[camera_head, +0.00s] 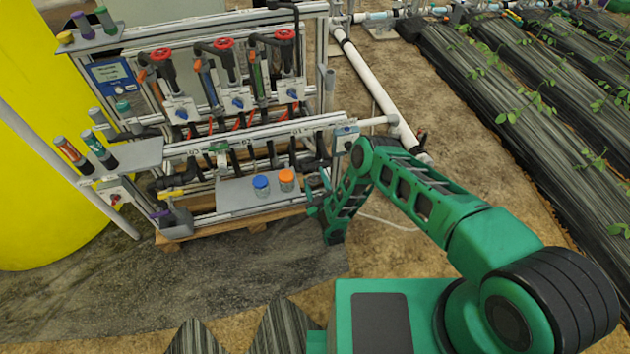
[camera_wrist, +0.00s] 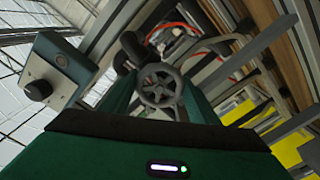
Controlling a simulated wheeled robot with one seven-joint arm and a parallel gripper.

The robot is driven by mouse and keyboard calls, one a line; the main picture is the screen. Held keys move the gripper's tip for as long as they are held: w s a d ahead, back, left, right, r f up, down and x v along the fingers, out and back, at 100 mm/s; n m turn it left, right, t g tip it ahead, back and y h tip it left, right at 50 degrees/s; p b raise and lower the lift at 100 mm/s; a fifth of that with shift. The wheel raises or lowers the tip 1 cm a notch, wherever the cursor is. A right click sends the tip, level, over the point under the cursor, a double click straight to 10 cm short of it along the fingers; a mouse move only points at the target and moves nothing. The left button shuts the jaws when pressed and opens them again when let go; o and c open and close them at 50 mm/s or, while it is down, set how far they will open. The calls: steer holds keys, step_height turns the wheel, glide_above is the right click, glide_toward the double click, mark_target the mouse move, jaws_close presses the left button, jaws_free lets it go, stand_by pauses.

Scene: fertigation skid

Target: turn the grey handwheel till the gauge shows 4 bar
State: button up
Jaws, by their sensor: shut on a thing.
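The grey handwheel (camera_wrist: 158,85) is a small spoked wheel in the middle of the wrist view. My gripper (camera_wrist: 160,98) has one green finger on each side of it and is shut on its rim. In the head view my gripper (camera_head: 316,192) is at the right end of the skid's lower part, where the arm hides the handwheel. I cannot make out a gauge face or its reading in either view.
A grey box with a dark knob (camera_wrist: 39,89) is close to my gripper at the left of the wrist view. A blue-lidded jar (camera_head: 261,185) and an orange-lidded jar (camera_head: 286,180) stand on a grey shelf. A white pipe (camera_head: 375,85) runs behind my arm.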

steer(key=shift+s+f+m, duration=0.1)
steer(key=shift+f+m, duration=0.05)
steer(key=shift+m, duration=1.85)
steer(key=o, duration=1.1)
steer(key=v, duration=1)
steer(key=shift+s+d, duration=0.1)
steer(key=shift+s, duration=0.25)
